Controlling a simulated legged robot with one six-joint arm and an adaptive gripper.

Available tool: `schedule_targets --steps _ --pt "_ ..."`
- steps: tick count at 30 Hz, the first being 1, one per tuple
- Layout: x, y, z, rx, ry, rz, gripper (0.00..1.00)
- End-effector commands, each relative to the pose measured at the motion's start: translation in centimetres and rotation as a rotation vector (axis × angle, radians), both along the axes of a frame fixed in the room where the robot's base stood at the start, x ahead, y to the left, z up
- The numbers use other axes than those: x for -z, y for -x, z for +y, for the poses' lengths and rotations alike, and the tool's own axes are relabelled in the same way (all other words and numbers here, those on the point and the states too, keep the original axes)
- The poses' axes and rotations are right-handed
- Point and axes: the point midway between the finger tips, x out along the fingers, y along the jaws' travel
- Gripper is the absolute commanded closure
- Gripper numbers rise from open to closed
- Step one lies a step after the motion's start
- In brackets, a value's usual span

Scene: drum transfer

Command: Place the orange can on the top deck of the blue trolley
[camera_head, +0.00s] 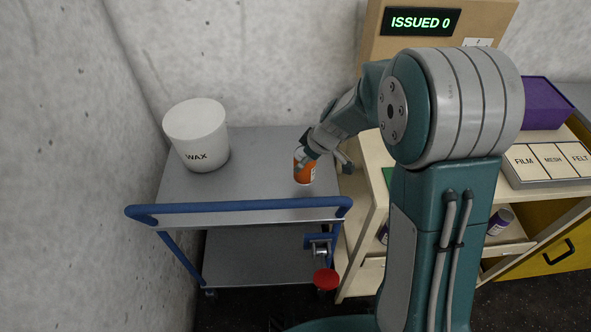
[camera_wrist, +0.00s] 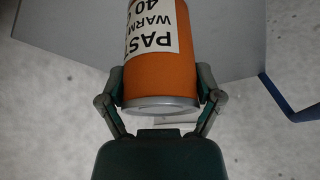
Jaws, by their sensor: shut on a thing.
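The orange can (camera_head: 305,172) is at the right part of the grey top deck (camera_head: 255,150) of the blue trolley (camera_head: 240,208). It looks roughly upright; I cannot tell whether its base touches the deck. My gripper (camera_head: 308,158) reaches it from the upper right and is shut on it. In the wrist view the orange can (camera_wrist: 158,68) sits between both fingers of my gripper (camera_wrist: 160,92). Its pale label with dark lettering appears upside down there. The grey deck (camera_wrist: 228,45) shows behind it.
A white bucket marked WAX (camera_head: 197,134) stands at the deck's left. Bare deck lies between bucket and can. A cream workbench (camera_head: 375,160) stands close on the right, with a label tray (camera_head: 548,165) and purple box (camera_head: 545,103). A sign (camera_head: 421,22) reads ISSUED 0.

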Motion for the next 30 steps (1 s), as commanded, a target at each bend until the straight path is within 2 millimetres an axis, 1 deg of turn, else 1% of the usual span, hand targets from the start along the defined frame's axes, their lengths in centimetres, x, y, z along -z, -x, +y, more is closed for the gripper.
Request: schedule_targets --steps 1,5,9,11,13,22,23,24,30 --pt "0.6 0.0 0.2 -0.001 0.001 0.001 0.78" --pt "1.9 0.0 0.3 -0.001 0.000 0.000 0.78" --pt "4.0 0.0 0.3 0.000 0.000 0.001 0.78" --pt "4.7 0.0 0.2 -0.001 0.001 0.000 0.78" --pt "5.0 0.0 0.2 0.000 0.001 -0.002 0.78" --pt "5.2 0.0 0.1 0.000 0.000 -0.002 0.78" --pt "5.3 0.0 0.2 -0.001 0.001 -0.001 0.12" --pt "5.3 0.0 0.2 -0.001 0.001 -0.001 0.00" --pt "5.2 0.0 0.2 -0.001 0.001 -0.001 0.00"
